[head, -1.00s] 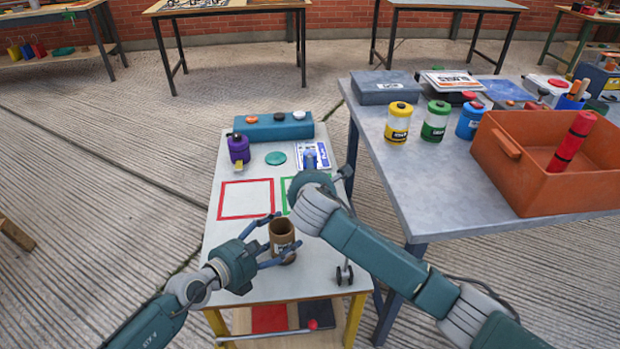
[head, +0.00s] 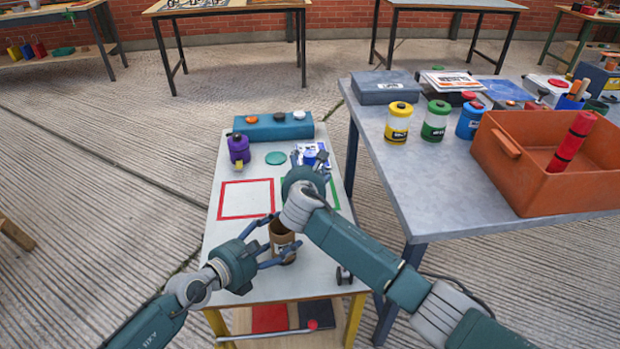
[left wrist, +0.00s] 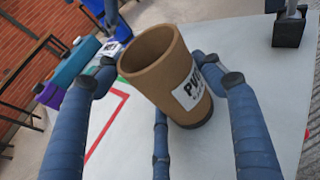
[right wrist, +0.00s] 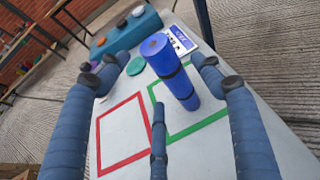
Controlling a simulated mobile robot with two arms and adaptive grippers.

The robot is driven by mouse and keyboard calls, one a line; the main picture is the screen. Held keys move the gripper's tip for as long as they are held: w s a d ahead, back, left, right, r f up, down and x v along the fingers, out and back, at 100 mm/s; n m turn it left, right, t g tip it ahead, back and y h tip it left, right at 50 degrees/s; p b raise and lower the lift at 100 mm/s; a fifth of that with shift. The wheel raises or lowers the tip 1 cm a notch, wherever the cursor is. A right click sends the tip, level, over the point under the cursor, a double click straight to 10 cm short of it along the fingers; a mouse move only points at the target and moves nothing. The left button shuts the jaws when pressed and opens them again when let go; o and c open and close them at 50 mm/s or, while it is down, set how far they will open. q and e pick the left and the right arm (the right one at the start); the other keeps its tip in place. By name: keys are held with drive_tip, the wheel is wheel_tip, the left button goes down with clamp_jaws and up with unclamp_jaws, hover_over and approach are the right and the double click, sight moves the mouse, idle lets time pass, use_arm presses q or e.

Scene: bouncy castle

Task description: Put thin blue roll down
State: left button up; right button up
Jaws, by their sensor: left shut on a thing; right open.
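The thin blue roll (right wrist: 175,72), with dark bands, stands upright on the small white table, its base within or at the edge of the green square outline (right wrist: 205,125). In the head view only part of the roll (head: 310,155) shows behind my right gripper. My right gripper (right wrist: 160,85) is open, its fingers spread around the roll's near side with visible gaps. It also shows in the head view (head: 318,168). My left gripper (head: 272,243) is shut on a brown cup (left wrist: 165,75) with a white label, at the front of the table.
A red square outline (head: 246,199) is empty. Behind it are a green disc (head: 276,158), a purple bottle (head: 239,149) and a teal button box (head: 273,127). A grey table (head: 430,180) at right holds an orange crate (head: 545,185) and several jars.

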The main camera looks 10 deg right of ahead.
drive_tip(key=x, duration=0.5)
drive_tip(key=shift+d, duration=0.1)
drive_tip(key=shift+c, duration=0.2)
